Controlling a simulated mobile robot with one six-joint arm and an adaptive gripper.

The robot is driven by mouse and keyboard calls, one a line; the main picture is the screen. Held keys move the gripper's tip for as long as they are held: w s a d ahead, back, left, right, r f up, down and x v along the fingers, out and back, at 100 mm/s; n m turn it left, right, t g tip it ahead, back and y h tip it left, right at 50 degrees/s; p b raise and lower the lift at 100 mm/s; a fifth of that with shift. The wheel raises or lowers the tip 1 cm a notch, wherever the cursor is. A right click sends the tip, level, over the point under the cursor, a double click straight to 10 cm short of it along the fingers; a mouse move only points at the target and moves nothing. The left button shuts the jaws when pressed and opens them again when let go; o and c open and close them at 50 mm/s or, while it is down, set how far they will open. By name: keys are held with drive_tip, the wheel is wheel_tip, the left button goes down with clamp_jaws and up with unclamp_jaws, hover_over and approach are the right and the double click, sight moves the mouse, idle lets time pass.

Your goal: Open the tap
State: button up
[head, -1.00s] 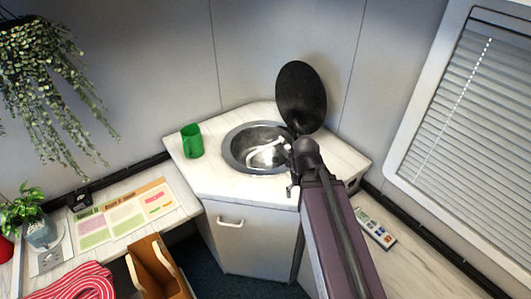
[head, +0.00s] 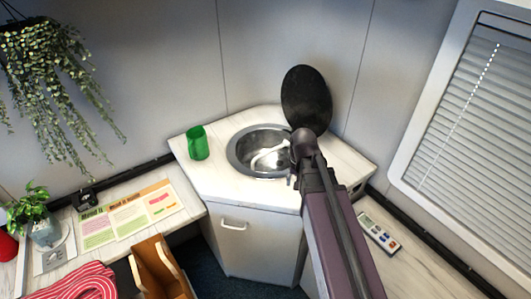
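The tap (head: 268,155) looks like a pale, curved spout lying low across the round metal sink (head: 238,160). The sink is set in the white corner counter (head: 208,179). Its black round lid (head: 306,98) stands upright behind the right rim. My purple arm reaches up from the lower right, and its dark joint covers the right side of the sink. The right end of the tap is hidden behind this joint. My gripper cannot be made out; the arm hides it. I cannot tell whether it touches the tap.
A green mug (head: 198,143) stands left of the sink. A remote-like device (head: 379,233) lies on the right-hand worktop. A planner sheet (head: 128,215), red-striped cloth (head: 80,284) and brown holder (head: 160,270) are at left. Walls close in the corner behind the sink.

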sight(265, 153)
drive_tip(key=w+a+m, duration=0.2)
drive_tip(key=w+m, duration=0.1)
drive_tip(key=w, duration=0.6)
drive_tip(key=w+a+m+t, duration=0.1)
drive_tip(key=w+a+m, duration=0.1)
drive_tip(key=w, duration=0.8)
drive_tip(key=w+a+m, duration=0.3)
drive_tip(key=w+m, duration=0.1)
drive_tip(key=w, duration=0.5)
drive_tip(key=shift+w+f+m+t+y+b, duration=0.15)
drive_tip(key=shift+m+t+y+b, duration=0.15)
drive_tip(key=shift+m+y+b, duration=0.1)
drive_tip(key=shift+f, duration=0.1)
drive_tip(key=f+b, duration=0.4)
drive_tip(key=w+f+b, duration=0.1)
drive_tip(key=f+b, duration=0.4)
drive_tip(key=w+a+f+b, duration=0.1)
drive_tip(key=f+b, duration=0.3)
drive_tip(key=shift+w+a+f, duration=0.1)
drive_tip(key=shift+w+f, duration=0.05)
drive_tip(key=shift+f, duration=0.05)
clamp_jaws()
